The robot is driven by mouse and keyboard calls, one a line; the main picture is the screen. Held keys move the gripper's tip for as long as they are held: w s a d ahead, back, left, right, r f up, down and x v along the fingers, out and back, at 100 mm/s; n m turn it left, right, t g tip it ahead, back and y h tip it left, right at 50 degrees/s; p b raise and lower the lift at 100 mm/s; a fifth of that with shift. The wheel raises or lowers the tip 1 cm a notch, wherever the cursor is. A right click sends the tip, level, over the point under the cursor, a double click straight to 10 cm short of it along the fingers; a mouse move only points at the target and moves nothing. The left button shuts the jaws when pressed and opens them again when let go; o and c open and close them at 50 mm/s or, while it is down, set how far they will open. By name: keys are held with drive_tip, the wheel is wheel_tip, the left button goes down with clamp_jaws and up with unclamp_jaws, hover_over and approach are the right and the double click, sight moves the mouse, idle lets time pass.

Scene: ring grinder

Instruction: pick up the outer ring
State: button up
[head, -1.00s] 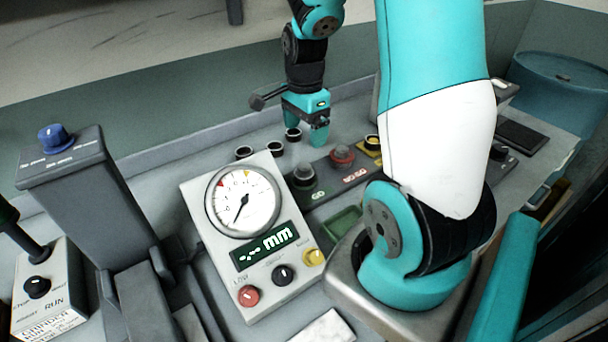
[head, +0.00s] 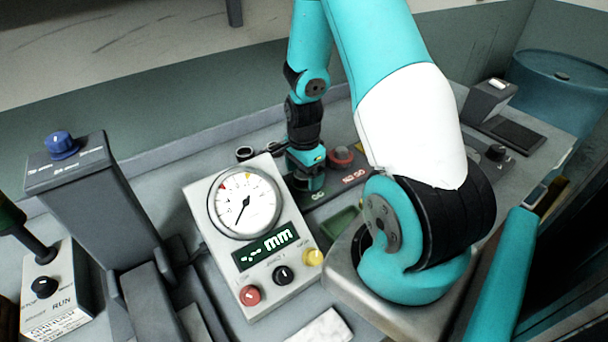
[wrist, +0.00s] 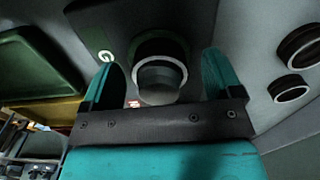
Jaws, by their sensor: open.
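A dark ring (wrist: 160,45) with a bright rim shows in the wrist view, with a grey round piece inside or in front of it. It sits on the dark plate (wrist: 95,22) near a green mark. My gripper (wrist: 160,70) is open, one teal finger on each side of the ring. I cannot tell whether the fingers touch it. In the head view my gripper (head: 308,185) is low over the green-marked end of the dark strip (head: 330,189) and hides the ring there.
Two more dark rings (wrist: 300,45) (wrist: 291,89) stand to the right in the wrist view. In the head view, the gauge box (head: 247,235) stands close left of my gripper.

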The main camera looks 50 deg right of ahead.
drive_tip(key=c, duration=1.1)
